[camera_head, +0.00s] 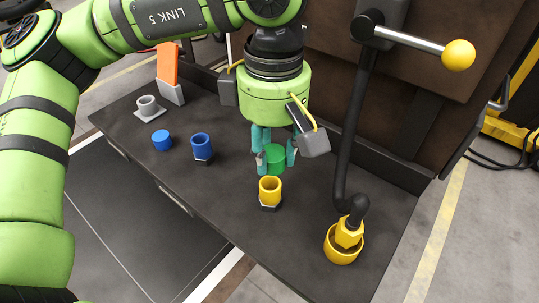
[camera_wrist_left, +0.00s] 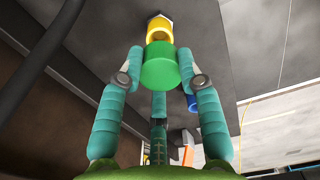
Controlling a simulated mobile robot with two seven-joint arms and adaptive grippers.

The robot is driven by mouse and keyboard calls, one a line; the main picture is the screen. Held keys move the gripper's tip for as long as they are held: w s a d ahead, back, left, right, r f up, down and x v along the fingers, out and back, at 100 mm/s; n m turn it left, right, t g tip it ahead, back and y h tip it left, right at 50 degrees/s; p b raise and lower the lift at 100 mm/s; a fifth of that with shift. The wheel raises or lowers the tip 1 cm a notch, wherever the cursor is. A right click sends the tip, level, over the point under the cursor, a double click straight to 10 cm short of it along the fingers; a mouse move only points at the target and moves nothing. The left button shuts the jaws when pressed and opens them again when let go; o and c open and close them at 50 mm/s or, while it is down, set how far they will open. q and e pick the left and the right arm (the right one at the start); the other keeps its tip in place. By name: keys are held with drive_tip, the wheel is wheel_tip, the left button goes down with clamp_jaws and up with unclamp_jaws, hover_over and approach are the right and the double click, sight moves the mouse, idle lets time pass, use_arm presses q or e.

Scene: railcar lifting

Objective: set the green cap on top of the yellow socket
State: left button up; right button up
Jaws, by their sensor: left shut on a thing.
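The green cap (camera_head: 276,157) is between the fingers of my left gripper (camera_head: 275,158), which is shut on it and holds it above the dark bench. In the left wrist view the green cap (camera_wrist_left: 159,68) sits among the teal fingers, with its round face toward the camera. The yellow socket (camera_head: 270,190) stands upright on a small dark base, a little in front of and below the cap in the head view. In the left wrist view the yellow socket (camera_wrist_left: 159,30) shows just beyond the cap, partly hidden by it. My right gripper is in neither view.
A blue socket (camera_head: 202,146), a loose blue cap (camera_head: 161,140) and a grey socket (camera_head: 147,105) stand to the left on the bench (camera_head: 330,280). An orange piece (camera_head: 168,66) is behind them.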

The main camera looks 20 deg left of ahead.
sight(270, 169)
use_arm(q)
drive_tip(key=shift+w+a+f, duration=0.3)
drive_tip(key=shift+w+f, duration=0.1)
drive_tip(key=shift+f, duration=0.05)
wheel_tip(270, 169, down, 3)
drive_tip(key=shift+f+p, duration=0.1)
drive_tip(key=shift+p, duration=0.75)
drive_tip(key=shift+f, duration=0.3)
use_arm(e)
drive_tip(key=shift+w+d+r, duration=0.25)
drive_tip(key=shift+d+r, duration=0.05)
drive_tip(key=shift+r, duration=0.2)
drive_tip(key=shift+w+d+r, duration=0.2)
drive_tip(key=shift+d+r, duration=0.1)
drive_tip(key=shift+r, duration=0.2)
use_arm(q)
drive_tip(key=shift+f+b, duration=0.55)
drive_tip(key=shift+b, duration=0.2)
drive_tip(key=o, duration=0.8)
drive_tip(key=shift+o, duration=0.2)
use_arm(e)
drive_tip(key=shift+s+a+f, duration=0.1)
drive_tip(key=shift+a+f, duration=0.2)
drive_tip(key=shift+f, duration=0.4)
use_arm(q)
drive_tip(key=shift+r, duration=0.15)
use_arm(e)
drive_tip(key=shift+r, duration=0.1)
